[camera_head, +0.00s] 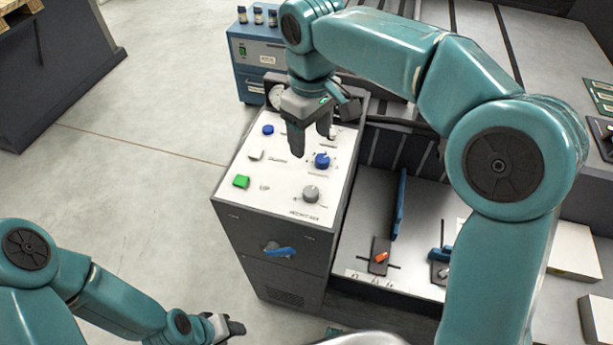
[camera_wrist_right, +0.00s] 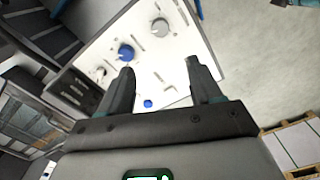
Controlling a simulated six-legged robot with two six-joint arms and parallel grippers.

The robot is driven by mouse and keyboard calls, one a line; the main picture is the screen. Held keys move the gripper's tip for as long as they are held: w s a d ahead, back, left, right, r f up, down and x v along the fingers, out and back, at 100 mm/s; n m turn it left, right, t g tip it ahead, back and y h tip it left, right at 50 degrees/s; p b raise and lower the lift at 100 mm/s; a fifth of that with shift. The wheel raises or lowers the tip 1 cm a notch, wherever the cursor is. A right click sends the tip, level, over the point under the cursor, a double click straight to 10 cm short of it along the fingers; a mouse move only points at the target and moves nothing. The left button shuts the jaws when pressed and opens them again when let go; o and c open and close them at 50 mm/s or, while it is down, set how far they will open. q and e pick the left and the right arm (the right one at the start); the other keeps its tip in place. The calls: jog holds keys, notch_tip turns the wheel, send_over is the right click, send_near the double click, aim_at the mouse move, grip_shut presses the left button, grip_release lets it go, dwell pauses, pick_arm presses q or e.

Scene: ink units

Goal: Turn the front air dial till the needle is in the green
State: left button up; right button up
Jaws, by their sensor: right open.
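The white-topped control panel (camera_head: 280,190) carries a grey dial (camera_head: 311,194) near its front edge, a blue dial (camera_head: 322,160) behind it and a small pale dial (camera_head: 331,132) farther back. I cannot tell from labels which is the air dial. A round gauge (camera_head: 277,95) stands at the panel's back, partly hidden by my right wrist; its needle is unreadable. My right gripper (camera_head: 311,142) is open and empty above the panel, pointing down, apart from the dials. In the wrist view the grey dial (camera_wrist_right: 160,27) and blue dial (camera_wrist_right: 126,50) lie beyond the fingertips. My left gripper (camera_head: 228,328) is low, left of the cabinet.
Blue (camera_head: 268,129), white (camera_head: 256,154) and green (camera_head: 241,181) buttons line the panel's left side. A blue lever (camera_head: 279,251) sits on the cabinet front. A blue box (camera_head: 250,55) with small bottles stands behind. Floor on the left is clear.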

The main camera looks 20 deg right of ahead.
aim_at(311, 191)
jog(key=f, duration=0.9)
jog(key=s+f, duration=0.1)
jog(key=f, duration=0.4)
jog(key=shift+d+f, duration=0.2)
jog(key=shift+f, duration=0.15)
jog(key=shift+w+a+f, duration=0.15)
jog(key=shift+w+f, duration=0.15)
jog(key=shift+f, duration=0.5)
jog(key=shift+s+r, duration=0.1)
jog(key=shift+s, duration=0.1)
jog(key=c, duration=1)
